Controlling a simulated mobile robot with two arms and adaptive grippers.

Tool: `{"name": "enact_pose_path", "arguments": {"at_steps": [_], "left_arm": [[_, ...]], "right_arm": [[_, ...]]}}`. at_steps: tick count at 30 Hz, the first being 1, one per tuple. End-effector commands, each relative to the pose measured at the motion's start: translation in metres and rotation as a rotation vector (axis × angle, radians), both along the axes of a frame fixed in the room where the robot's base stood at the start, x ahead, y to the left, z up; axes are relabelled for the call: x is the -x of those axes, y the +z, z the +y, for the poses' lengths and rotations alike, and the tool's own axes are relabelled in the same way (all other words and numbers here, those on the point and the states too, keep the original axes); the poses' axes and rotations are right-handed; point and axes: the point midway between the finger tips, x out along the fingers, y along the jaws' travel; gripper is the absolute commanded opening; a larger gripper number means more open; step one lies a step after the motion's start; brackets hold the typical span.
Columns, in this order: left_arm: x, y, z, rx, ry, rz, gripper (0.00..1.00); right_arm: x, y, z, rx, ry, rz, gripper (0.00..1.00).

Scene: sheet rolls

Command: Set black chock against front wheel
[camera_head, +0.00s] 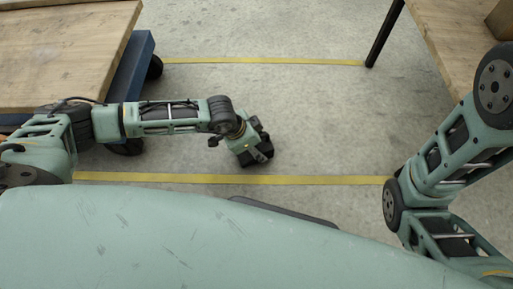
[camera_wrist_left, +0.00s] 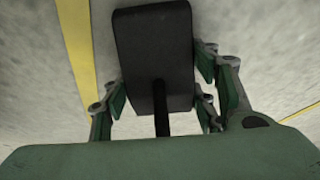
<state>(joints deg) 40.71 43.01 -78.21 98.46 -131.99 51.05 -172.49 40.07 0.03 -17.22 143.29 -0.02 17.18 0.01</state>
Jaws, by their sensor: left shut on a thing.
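The black chock (camera_wrist_left: 153,45) is a dark block with a short handle, held between the green finger pads of my left gripper (camera_wrist_left: 160,97) in the left wrist view. In the head view, the left gripper (camera_head: 252,147) is over the floor between the two yellow lines, with the chock (camera_head: 264,153) at its fingers. A blue cart (camera_head: 137,65) with a wooden top stands at the left. Its near wheel (camera_head: 127,147) is low beside my left arm, and its far wheel (camera_head: 154,67) is further back. The chock is well right of both wheels. My right gripper is out of view.
Yellow floor lines run across at the back (camera_head: 260,61) and the front (camera_head: 300,180). A wooden table (camera_head: 455,35) with a dark leg (camera_head: 384,35) stands at the right, with a brown box (camera_head: 502,20) on it. The floor between cart and table is clear.

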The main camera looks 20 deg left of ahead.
Motion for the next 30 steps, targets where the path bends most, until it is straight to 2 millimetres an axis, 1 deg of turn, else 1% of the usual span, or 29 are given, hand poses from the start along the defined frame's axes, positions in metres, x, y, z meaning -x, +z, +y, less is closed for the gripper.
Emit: {"name": "enact_pose_path", "arguments": {"at_steps": [5, 10, 11, 16, 17, 26, 29, 30], "left_arm": [[-0.002, 0.003, -0.001, 0.002, 0.000, -0.004, 0.16], [-0.002, -0.002, -0.001, 0.002, 0.000, -0.004, 0.16], [-0.001, -0.001, 0.000, 0.000, 0.001, -0.003, 0.57], [-0.001, -0.001, 0.000, 0.000, 0.000, -0.001, 0.72], [-0.001, -0.001, 0.000, 0.000, 0.000, -0.001, 0.73], [-0.001, 0.000, 0.000, 0.000, 0.000, -0.001, 0.73], [-0.001, 0.007, 0.001, 0.000, 0.001, -0.002, 0.73], [0.000, 0.013, 0.003, -0.001, 0.001, -0.003, 0.73]], "right_arm": [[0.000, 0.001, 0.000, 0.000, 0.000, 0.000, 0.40], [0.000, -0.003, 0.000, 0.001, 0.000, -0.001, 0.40], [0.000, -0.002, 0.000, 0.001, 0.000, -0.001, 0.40], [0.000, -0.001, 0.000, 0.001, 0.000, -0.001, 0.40], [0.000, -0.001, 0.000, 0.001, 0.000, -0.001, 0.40], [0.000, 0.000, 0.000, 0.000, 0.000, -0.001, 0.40], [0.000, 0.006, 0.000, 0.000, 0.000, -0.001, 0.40], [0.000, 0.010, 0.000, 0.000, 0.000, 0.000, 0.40]]}}
